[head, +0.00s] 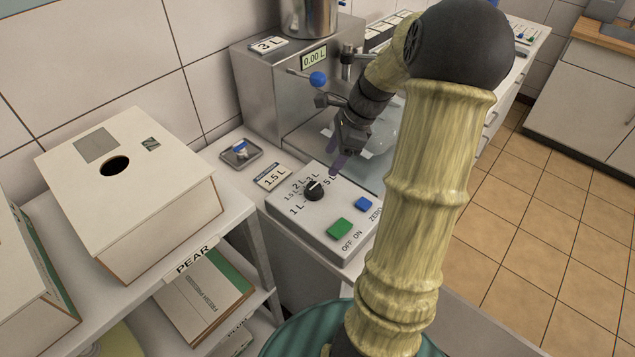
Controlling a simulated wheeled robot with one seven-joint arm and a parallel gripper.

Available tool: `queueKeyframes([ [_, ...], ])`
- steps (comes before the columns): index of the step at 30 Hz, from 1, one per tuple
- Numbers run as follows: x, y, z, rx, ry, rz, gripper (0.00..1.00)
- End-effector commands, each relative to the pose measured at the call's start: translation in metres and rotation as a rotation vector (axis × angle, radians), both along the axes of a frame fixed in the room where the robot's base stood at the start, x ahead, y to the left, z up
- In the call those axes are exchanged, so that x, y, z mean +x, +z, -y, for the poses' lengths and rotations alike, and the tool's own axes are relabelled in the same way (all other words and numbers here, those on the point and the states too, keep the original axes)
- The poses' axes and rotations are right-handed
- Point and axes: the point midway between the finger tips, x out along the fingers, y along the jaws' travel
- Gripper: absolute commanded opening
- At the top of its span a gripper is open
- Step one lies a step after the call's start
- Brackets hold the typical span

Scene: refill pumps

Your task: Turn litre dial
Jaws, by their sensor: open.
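The litre dial (314,191) is a small black knob with a white pointer mark on a light control box (290,222). Labels 1 L, 1.5 L, 2 L, 3 L and 5 L run around it. The white mark points up and slightly right, seemingly near 3 L; the exact setting is too small to be sure. My gripper (337,164) is open, just above and right of the dial in the picture, near the box's far edge. Its fingers look apart from the dial. My arm hides part of the counter behind it.
Behind stands a metal pump (262,95) reading 0.00 L, with a blue-knobbed lever (318,79). A 1.5 L card (272,177) and small tray (226,157) lie left. A carton (150,225) stands further left.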

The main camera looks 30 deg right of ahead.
Motion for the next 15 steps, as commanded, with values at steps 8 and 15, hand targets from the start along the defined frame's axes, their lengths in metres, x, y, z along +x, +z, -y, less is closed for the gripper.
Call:
queueKeyframes([
  [8, 0.007, -0.046, -0.019, 0.005, 0.003, -0.003, 0.59],
  [15, 0.014, -0.083, -0.032, 0.003, 0.002, -0.002, 0.59],
])
